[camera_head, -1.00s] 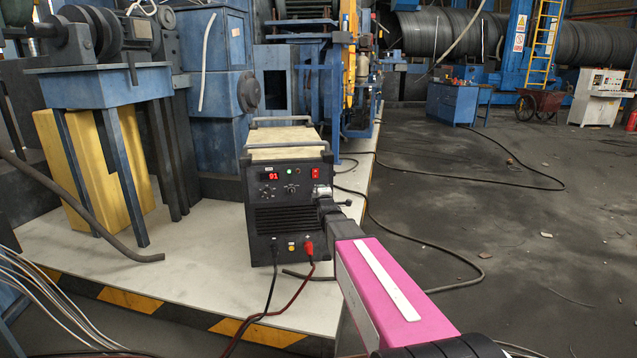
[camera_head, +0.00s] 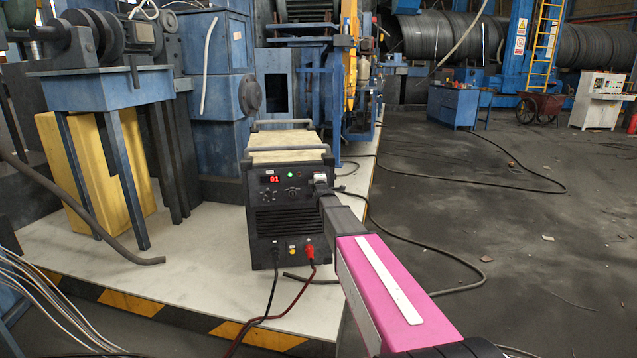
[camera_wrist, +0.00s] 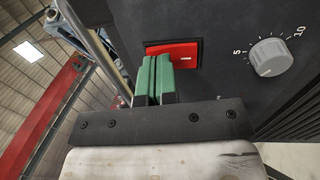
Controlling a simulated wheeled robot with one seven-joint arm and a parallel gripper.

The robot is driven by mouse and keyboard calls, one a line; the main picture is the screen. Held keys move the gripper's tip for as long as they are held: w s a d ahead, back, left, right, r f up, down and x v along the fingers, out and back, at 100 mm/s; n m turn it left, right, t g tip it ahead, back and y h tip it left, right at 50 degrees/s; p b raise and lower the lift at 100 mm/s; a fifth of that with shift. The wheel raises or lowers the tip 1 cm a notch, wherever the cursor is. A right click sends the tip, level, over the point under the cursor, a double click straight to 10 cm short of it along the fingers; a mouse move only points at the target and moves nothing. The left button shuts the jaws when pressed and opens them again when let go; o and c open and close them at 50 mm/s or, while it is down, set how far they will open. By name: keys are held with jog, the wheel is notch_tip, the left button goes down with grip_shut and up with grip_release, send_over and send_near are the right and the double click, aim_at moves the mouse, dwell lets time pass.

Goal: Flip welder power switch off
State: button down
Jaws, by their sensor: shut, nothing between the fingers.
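The welder (camera_head: 290,225) is a black box with a lit red display and a green light on its front panel. Its red power switch (camera_wrist: 185,50) shows in the wrist view, with a white dash on its right part; its left part is partly covered by the fingers. In the head view the switch is hidden behind my gripper (camera_head: 322,182). My gripper has green fingertips, pressed together and empty, which show in the wrist view (camera_wrist: 156,78). They are in front of the switch's left part; I cannot tell if they touch it.
A grey knob (camera_wrist: 270,57) sits right of the switch. Black and red cables (camera_head: 289,292) run from the welder's lower front over the platform edge. A blue metal table (camera_head: 105,86) stands at the left. The floor at right is mostly clear.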

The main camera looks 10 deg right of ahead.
jog(key=shift+w, duration=0.1)
jog(key=shift+w+r, duration=0.1)
dwell(0.4)
jog(key=s+r, duration=0.1)
jog(key=s, duration=1.3)
jog(key=shift+r, duration=0.35)
